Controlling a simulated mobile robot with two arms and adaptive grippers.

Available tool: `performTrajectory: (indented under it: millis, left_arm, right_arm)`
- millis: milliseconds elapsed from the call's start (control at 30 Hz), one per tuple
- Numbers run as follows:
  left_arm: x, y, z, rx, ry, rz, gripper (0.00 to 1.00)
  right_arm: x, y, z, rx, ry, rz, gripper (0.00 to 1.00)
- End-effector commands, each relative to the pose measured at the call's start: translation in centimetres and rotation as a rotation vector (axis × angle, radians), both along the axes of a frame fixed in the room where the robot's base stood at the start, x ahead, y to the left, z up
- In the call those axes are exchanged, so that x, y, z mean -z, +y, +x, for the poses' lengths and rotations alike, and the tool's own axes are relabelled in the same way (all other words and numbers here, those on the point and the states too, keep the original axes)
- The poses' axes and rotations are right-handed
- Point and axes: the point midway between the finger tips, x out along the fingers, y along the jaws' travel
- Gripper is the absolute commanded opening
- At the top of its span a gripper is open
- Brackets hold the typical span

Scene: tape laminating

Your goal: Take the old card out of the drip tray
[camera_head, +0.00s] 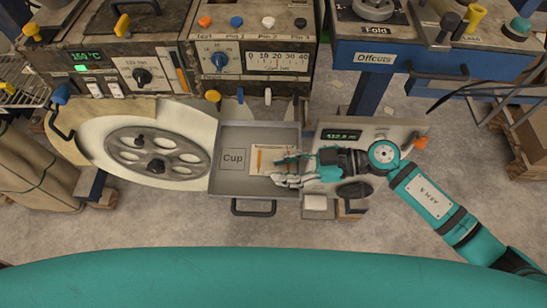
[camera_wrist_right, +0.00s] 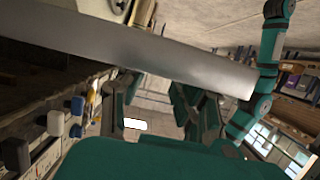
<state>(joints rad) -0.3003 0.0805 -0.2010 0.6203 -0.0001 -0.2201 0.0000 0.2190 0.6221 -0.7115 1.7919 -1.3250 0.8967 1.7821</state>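The drip tray (camera_head: 234,190) is a shallow grey tray with a front handle and a square marked "Cup" on its left floor. A pale cream card (camera_head: 258,170) with an orange strip lies in its right half. My right gripper (camera_head: 279,170) reaches in from the right, over the card's right part and hiding some of it. In the right wrist view its fingers (camera_wrist_right: 155,108) stand apart, with no card visible between them. I cannot tell whether a finger touches the card. My left gripper is not in view.
A machine front with knobs and a gauge (camera_head: 276,62) stands behind the tray. A round perforated plate (camera_head: 158,155) is at its left, and a panel with a green display (camera_head: 341,135) at its right. A blue Offcuts drawer (camera_head: 375,58) is at back right. Floor is open in front.

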Motion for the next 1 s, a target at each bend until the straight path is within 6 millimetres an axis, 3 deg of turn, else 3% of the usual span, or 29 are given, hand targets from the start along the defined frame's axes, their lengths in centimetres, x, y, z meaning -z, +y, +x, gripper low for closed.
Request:
performTrajectory:
  millis: [333, 567, 1000]
  left_arm:
    - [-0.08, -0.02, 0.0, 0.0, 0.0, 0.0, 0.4]
    - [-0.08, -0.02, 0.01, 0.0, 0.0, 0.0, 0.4]
    - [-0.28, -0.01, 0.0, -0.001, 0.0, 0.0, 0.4]
  right_arm:
    - [0.26, 0.83, 0.0, 0.001, 0.0, -0.001, 0.3]
    - [0.24, 0.81, -0.01, 0.001, 0.0, 0.0, 0.0]
    - [-0.58, 0.79, 0.05, 0.0, -0.002, 0.0, 0.0]
